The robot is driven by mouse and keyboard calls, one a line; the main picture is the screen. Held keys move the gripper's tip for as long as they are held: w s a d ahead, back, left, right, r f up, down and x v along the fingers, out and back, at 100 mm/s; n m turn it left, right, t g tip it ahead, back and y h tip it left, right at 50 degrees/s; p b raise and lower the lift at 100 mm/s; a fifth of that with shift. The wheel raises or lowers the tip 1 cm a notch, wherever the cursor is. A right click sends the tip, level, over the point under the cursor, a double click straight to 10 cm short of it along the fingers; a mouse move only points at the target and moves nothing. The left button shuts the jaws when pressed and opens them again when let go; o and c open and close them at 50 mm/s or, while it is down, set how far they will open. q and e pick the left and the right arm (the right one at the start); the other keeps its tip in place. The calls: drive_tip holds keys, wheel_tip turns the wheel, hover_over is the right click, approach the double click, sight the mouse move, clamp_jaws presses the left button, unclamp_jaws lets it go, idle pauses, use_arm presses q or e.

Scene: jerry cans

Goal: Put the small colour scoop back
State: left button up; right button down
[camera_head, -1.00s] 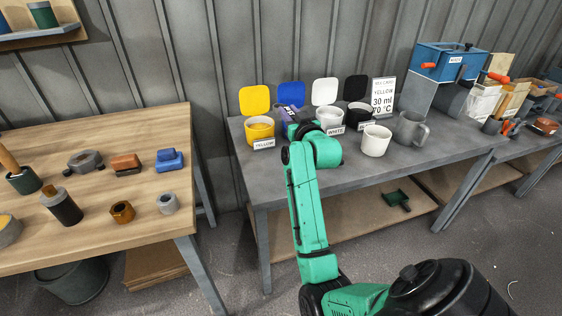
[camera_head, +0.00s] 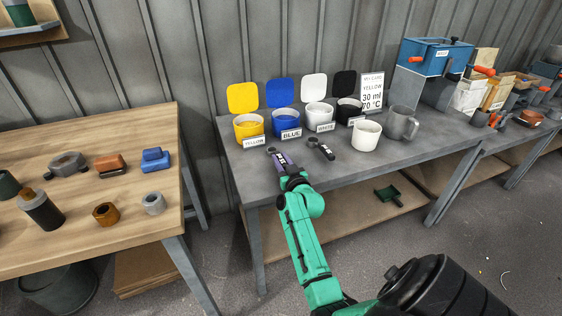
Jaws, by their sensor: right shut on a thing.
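A small scoop (camera_head: 283,160) with a purple handle and a pale label is at the front of the grey table, its dark bowl end pointing back-left. My right gripper (camera_head: 290,174), at the end of the green arm, is shut on its handle. I cannot tell whether the scoop touches the table. A second dark scoop (camera_head: 321,149) with a pale label lies on the table just to the right. Behind them stand a yellow tub (camera_head: 249,129), a blue tub (camera_head: 286,123), a white tub (camera_head: 318,116) and a black tub (camera_head: 349,110), lids raised. My left gripper is not in view.
A white cup (camera_head: 366,136) and a grey jug (camera_head: 402,124) stand to the right on the grey table (camera_head: 425,150). A wooden table (camera_head: 120,210) with several parts is at the left, across a gap.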

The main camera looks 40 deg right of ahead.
drive_tip(key=c, duration=0.6)
unclamp_jaws()
drive_tip(key=shift+c, duration=0.2)
drive_tip(key=shift+r, duration=0.2)
drive_tip(key=v, duration=1.2)
drive_tip(key=shift+f, duration=0.15)
